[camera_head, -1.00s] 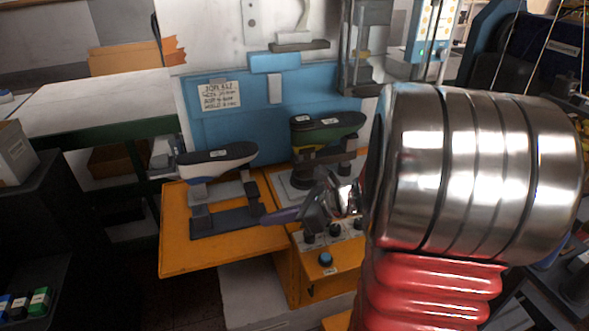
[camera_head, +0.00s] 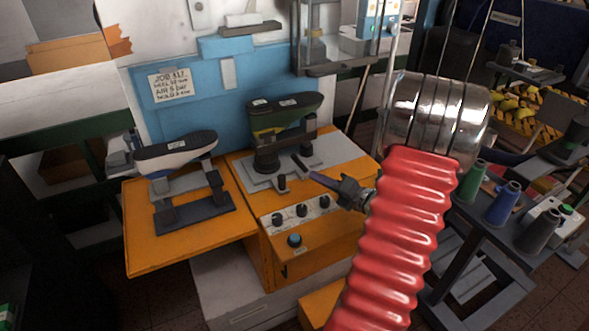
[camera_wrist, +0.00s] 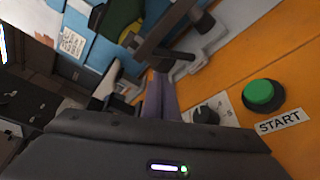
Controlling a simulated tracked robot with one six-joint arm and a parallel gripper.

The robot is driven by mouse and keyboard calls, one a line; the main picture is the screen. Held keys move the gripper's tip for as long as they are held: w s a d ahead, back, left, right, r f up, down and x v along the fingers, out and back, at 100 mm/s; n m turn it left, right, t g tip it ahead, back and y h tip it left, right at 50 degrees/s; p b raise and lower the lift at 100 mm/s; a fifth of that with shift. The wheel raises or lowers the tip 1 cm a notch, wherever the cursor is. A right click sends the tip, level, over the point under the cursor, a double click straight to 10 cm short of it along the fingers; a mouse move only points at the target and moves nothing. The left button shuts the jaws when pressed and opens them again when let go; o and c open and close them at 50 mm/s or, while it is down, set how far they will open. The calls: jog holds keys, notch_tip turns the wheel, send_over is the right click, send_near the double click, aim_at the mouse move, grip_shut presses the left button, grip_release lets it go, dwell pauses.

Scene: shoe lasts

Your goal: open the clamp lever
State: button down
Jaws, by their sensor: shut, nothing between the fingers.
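The clamp appears as a dark slim bar (camera_head: 300,163) on the grey plate in front of the green shoe last (camera_head: 285,112), with a short dark post (camera_head: 282,183) beside it. In the wrist view a dark bar (camera_wrist: 163,42) with a short rod lies beyond my fingers; I take it for the clamp lever. My gripper (camera_head: 313,177) has purple-grey fingers, shut and empty, pointing left toward the clamp. Its fingertips look close to the bar, but I cannot tell whether they touch. The shut fingers also show in the wrist view (camera_wrist: 160,95).
A second last, white with a dark sole (camera_head: 177,150), stands on the orange table's left part (camera_head: 143,232). A green START button (camera_wrist: 260,92) shows in the wrist view. Thread cones (camera_head: 503,205) stand right.

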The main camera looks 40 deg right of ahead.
aim_at(300, 164)
jog(key=shift+w, duration=0.15)
jog(key=w, duration=0.3)
jog(key=w+f, duration=0.1)
jog(key=w, duration=0.5)
jog(key=shift+w+f, duration=0.3)
jog(key=shift+f, duration=0.05)
